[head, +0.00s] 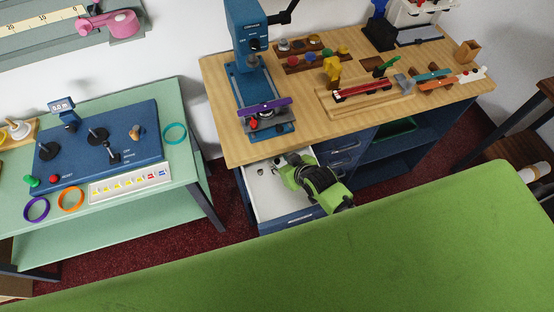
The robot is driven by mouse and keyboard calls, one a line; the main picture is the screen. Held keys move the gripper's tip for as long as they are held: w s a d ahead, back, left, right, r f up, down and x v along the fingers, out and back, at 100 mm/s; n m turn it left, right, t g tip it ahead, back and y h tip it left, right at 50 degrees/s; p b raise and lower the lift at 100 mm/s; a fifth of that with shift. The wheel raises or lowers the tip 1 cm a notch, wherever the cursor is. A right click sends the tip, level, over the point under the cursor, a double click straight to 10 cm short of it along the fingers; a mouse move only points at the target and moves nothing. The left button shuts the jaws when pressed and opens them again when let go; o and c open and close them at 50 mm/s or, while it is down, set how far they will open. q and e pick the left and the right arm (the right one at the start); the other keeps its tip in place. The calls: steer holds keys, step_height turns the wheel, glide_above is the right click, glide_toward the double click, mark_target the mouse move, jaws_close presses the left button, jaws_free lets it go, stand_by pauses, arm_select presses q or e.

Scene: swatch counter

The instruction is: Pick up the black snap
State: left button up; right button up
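The top drawer (254,197) under the wooden bench is pulled open, with a pale inside. A small dark piece (260,171) lies on the drawer floor toward the left; it may be the black snap, but it is too small to be sure. My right gripper (281,165), green and black, reaches down into the drawer to the right of this piece, apart from it. Its fingertips are small and partly hidden, so I cannot tell whether they are open or hold anything. My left gripper is not in view.
A blue press (250,75) stands on the wooden bench (225,147) above the drawer. Racks of knobs and a wooden tray (340,110) with tools fill the bench to the right. A green table (190,160) with a blue control panel (75,150) stands at left.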

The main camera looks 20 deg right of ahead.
steer(key=shift+w+f, duration=0.15)
steer(key=shift+f, duration=0.05)
steer(key=c, duration=0.7)
steer(key=shift+r, duration=0.1)
steer(key=shift+c, duration=0.2)
